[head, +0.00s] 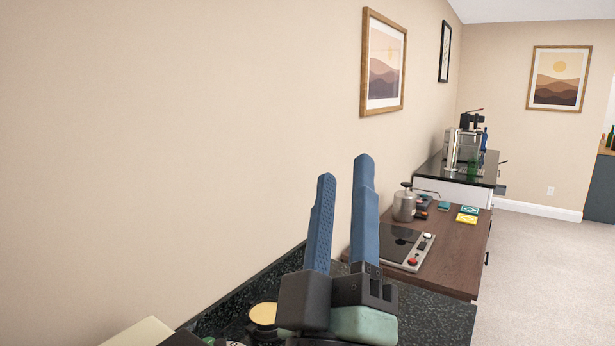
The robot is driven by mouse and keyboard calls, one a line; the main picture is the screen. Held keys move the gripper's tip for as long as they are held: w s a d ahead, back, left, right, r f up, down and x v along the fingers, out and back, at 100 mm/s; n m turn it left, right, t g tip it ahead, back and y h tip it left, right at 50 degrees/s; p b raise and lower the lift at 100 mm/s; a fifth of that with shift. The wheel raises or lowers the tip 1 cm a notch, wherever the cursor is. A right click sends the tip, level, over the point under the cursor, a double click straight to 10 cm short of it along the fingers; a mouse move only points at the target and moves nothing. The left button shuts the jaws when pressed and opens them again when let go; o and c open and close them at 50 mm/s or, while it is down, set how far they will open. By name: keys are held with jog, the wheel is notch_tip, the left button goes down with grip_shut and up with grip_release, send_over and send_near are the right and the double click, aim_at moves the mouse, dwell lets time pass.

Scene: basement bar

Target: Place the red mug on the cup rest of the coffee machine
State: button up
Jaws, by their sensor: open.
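My gripper (344,170) is in the lower middle of the head view, its two blue fingers pointing up and a gap between them. It is open and holds nothing that I can see. A silver and black machine that looks like the coffee machine (451,147) stands far off on a black-topped counter, well beyond my gripper. Its cup rest is too small to make out. I cannot identify the red mug in this view.
A dark speckled counter (437,319) lies near my gripper. Beyond it, a brown wooden counter (452,261) carries a hot plate (398,245), a metal pot (403,206) and several coloured tiles. A green bottle (472,164) stands by the machine. Carpet on the right is clear.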

jog(key=s+a+r+m+t+y, duration=0.2)
jog(key=s+r+m, duration=0.4)
jog(key=r, duration=0.5)
jog(key=shift+s+a+m+y, duration=0.4)
jog(key=shift+s+a+y, duration=0.2)
jog(key=shift+s+y, duration=0.3)
jog(key=shift+w+d, duration=0.1)
jog(key=shift+w, duration=0.05)
